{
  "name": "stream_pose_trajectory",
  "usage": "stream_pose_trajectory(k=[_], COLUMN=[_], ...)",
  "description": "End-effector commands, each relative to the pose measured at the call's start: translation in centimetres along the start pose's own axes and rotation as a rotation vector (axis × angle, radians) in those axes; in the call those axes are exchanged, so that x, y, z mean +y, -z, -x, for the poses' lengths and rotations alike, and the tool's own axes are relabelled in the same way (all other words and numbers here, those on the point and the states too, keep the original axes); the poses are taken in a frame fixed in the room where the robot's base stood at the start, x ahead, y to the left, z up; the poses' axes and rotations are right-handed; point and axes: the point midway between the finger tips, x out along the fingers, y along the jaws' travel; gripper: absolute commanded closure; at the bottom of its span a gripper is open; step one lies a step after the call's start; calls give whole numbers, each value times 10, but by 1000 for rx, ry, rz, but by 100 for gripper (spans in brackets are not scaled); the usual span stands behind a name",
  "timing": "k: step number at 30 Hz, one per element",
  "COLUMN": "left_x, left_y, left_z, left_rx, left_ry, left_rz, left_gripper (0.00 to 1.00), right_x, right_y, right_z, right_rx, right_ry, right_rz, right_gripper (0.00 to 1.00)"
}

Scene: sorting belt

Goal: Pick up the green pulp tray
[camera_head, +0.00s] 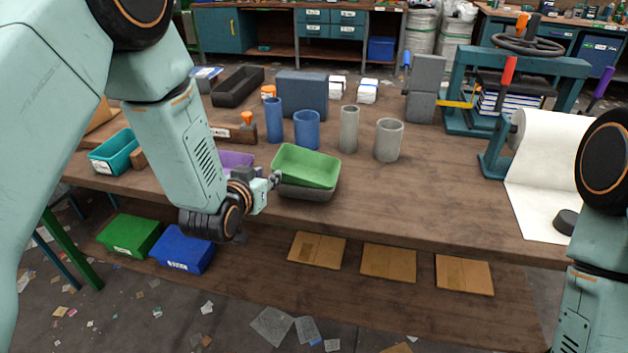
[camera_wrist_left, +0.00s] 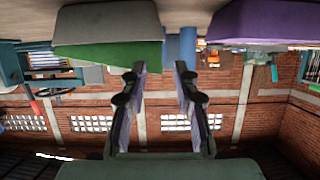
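The green pulp tray (camera_head: 306,163) sits nested in a grey tray (camera_head: 309,192) near the front edge of the table. My left gripper (camera_head: 275,179) is at the left side of these trays in the head view. In the left wrist view, which is upside down, the gripper (camera_wrist_left: 160,68) has its two fingers apart with nothing held between them. There the green tray (camera_wrist_left: 115,55) and the grey tray (camera_wrist_left: 105,22) are left of the fingers. Whether a finger touches a tray cannot be told. My right gripper is out of view.
A purple tray (camera_head: 237,158) stands left of the grey one, partly hidden by my left arm. Blue cylinders (camera_head: 306,130) and grey cylinders (camera_head: 388,140) stand behind the green tray. A paper roll (camera_head: 545,150) lies at the right. The table right of the trays is clear.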

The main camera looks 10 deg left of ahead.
Motion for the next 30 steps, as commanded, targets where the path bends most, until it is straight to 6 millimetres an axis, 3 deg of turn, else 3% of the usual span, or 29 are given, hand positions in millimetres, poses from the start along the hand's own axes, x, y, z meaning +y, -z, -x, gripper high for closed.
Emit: stream_pose_trajectory(k=[3,6,13,30], left_x=[-3,-5,-7,-4], left_y=[21,28,29,32], left_z=[-6,-9,-20,-80], left_rx=[51,68,71,69], left_ry=[0,0,0,-1], left_rz=[-1,-2,-3,-3], left_gripper=[70,70,70,70], right_x=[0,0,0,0], right_y=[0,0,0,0], right_z=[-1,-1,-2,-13], right_rx=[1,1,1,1], right_ry=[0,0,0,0], right_rz=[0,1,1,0], right_gripper=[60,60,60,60])
